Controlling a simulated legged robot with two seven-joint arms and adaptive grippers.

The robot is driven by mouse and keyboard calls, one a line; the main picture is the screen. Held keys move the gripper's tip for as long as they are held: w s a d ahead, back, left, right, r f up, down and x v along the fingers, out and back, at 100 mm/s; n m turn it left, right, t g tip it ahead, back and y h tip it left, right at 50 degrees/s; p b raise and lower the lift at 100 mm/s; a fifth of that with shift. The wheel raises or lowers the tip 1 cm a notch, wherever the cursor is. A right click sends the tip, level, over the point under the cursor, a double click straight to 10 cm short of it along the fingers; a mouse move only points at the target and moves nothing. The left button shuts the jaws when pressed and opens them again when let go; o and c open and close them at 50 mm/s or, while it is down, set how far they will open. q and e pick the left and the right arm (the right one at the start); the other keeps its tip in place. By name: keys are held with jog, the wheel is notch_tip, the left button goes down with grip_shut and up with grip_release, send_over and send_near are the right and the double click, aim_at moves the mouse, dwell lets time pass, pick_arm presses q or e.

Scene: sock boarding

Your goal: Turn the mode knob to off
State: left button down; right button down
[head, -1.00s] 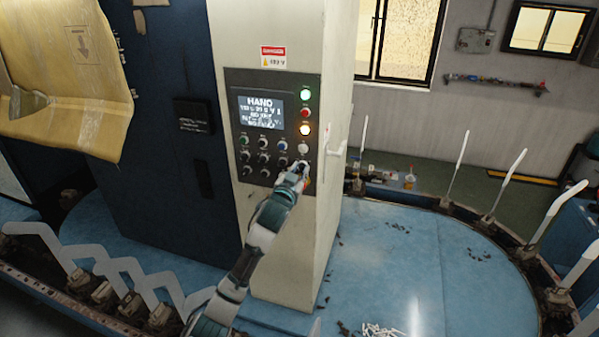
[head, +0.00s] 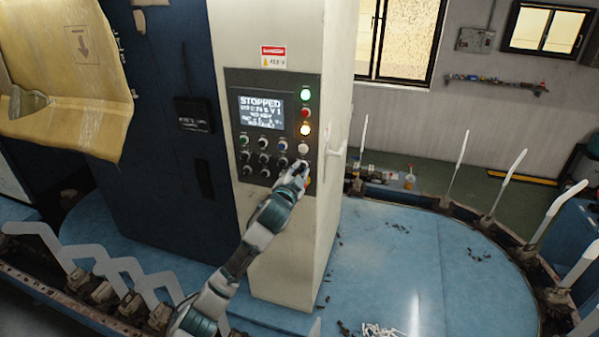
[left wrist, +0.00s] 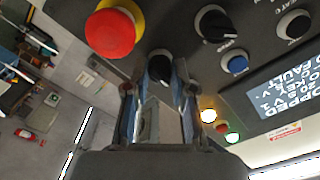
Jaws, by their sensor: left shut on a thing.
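The mode knob (left wrist: 160,67) is a small black knob between my left gripper's fingers in the left wrist view. My left gripper (left wrist: 159,86) is shut on it. In the head view my left gripper (head: 301,170) is at the lower right corner of the control panel (head: 233,140) and hides the knob. The panel's screen (head: 262,113) reads STOPPED; it also shows at the right of the left wrist view (left wrist: 288,88). My right gripper is not in view.
A red emergency button (left wrist: 112,32) on a yellow ring sits close beside the gripped knob. Other black knobs (left wrist: 214,24) and a blue button (left wrist: 235,64) are nearby. Green (head: 305,95) and amber (head: 305,130) lamps are lit. White boards (head: 457,163) stand around the blue table (head: 400,250).

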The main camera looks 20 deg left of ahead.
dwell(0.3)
pick_arm(q)
jog(key=c, duration=1)
grip_release()
jog(key=shift+o, duration=0.2)
jog(key=shift+s, duration=0.1)
jog(key=s, duration=1.1)
jog(key=shift+s+a+f, duration=0.15)
jog(key=shift+s+a, duration=0.1)
jog(key=shift+s, duration=0.05)
